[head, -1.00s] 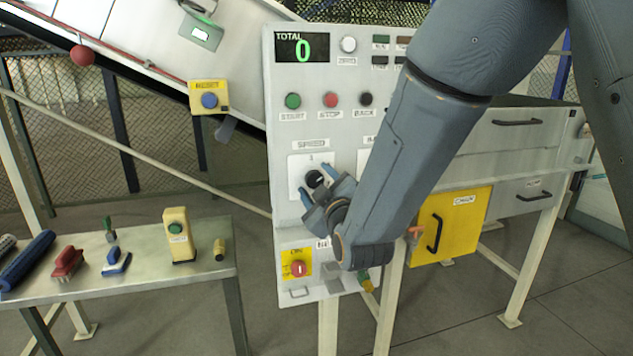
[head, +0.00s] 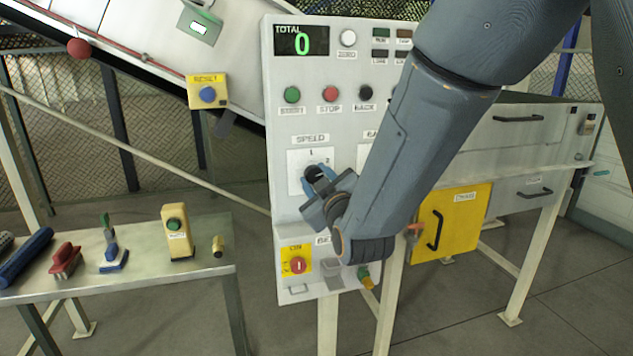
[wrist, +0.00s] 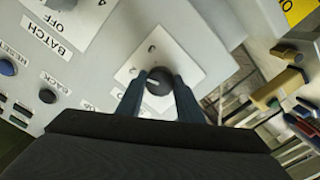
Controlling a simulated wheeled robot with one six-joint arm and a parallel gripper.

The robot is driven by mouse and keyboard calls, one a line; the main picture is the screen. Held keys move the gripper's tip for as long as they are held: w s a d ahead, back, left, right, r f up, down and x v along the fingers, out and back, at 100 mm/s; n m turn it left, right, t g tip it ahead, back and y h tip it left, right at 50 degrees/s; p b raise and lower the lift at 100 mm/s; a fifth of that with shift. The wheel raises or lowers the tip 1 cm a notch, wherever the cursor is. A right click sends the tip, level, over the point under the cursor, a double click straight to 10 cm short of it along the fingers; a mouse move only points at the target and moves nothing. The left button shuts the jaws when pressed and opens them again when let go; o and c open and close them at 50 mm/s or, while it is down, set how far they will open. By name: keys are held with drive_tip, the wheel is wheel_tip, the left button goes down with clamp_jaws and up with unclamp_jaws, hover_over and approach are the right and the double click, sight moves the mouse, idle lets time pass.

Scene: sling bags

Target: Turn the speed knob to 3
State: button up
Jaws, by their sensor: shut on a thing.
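The speed knob is a round black knob with a pale pointer line, on a white square plate under the SPEED label (head: 310,139). In the wrist view the knob (wrist: 159,82) sits between the two dark blue fingers of my gripper (wrist: 159,92), which is shut on it. In the head view my gripper (head: 318,180) is at the plate and mostly hides the knob. The numerals 1 and 2 show on the plate in the head view; which number the pointer faces I cannot tell.
The panel (head: 283,170) also carries a green start button (head: 292,95), a red stop button (head: 330,94), a black back button (head: 366,93) and a red switch (head: 298,265) below. A side table (head: 130,277) with brushes stands at left. The total display (head: 301,41) reads 0.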

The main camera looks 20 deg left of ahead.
drive_tip(key=m+b, duration=0.3)
drive_tip(key=m, duration=0.2)
drive_tip(key=shift+m+b, duration=1.45)
drive_tip(key=shift+m, duration=1.05)
drive_tip(key=o, duration=1.1)
drive_tip(key=shift+c, duration=0.2)
drive_tip(key=b+v, duration=0.1)
drive_tip(key=v, duration=0.6)
drive_tip(key=shift+s+d, duration=0.2)
drive_tip(key=shift+s, duration=0.15)
